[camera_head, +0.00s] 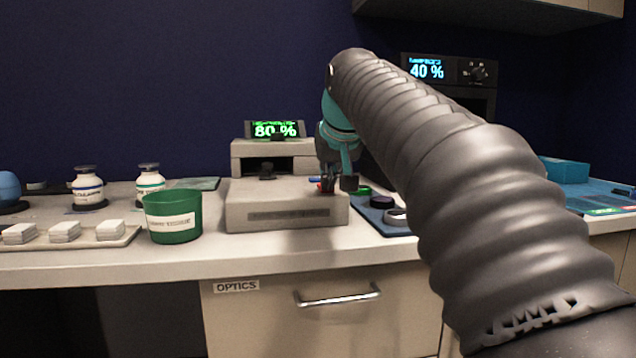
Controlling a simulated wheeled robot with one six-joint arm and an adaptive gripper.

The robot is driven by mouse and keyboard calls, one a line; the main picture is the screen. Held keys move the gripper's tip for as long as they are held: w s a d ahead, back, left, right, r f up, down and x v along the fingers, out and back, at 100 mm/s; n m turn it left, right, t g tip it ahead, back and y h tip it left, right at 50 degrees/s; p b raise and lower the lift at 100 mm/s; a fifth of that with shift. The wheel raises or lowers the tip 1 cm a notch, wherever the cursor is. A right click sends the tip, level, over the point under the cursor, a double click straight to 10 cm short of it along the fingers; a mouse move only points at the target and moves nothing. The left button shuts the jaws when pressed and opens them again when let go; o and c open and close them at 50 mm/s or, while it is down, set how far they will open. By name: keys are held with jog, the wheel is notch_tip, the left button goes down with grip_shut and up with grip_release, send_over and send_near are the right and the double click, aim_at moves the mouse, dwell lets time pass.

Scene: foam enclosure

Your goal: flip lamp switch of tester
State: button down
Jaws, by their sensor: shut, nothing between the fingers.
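The tester (286,206) is a beige-grey box on the bench, with a raised back part and a green display (274,130) reading 80 %. My gripper (338,184) is shut and empty, pointing down over the right end of the tester's top. I cannot tell whether it touches anything.
A green cup (173,216) stands left of the tester, with two labelled bottles (87,188) (149,180) behind and a tray (120,237) of white stacks further left. A blue mat (385,226) with ring-shaped parts lies right of the tester. My arm hides much of the right side.

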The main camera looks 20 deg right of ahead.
jog(key=shift+r+p, duration=0.85)
jog(key=shift+r+p, duration=0.6)
notch_tip(320, 180, up, 3)
jog(key=shift+s+f+p, duration=0.1)
jog(key=shift+s+p, duration=0.05)
jog(key=shift+p, duration=0.95)
jog(key=s+f+v, duration=0.1)
jog(key=v, duration=0.9)
jog(key=shift+s+f, duration=0.15)
jog(key=shift+s, duration=0.05)
jog(key=shift+f, duration=0.1)
jog(key=s+a+f+g, duration=0.1)
jog(key=s+f, duration=0.6)
jog(key=f, duration=0.6)
jog(key=s+a+f+g, duration=0.1)
jog(key=s+f, duration=0.5)
jog(key=f, duration=0.6)
jog(key=s+a+f, duration=0.1)
jog(key=s+f, duration=0.6)
jog(key=f, duration=0.6)
jog(key=shift+s+f+n+g, duration=0.3)
jog(key=shift+s+f+g, duration=0.05)
jog(key=shift+g, duration=0.05)
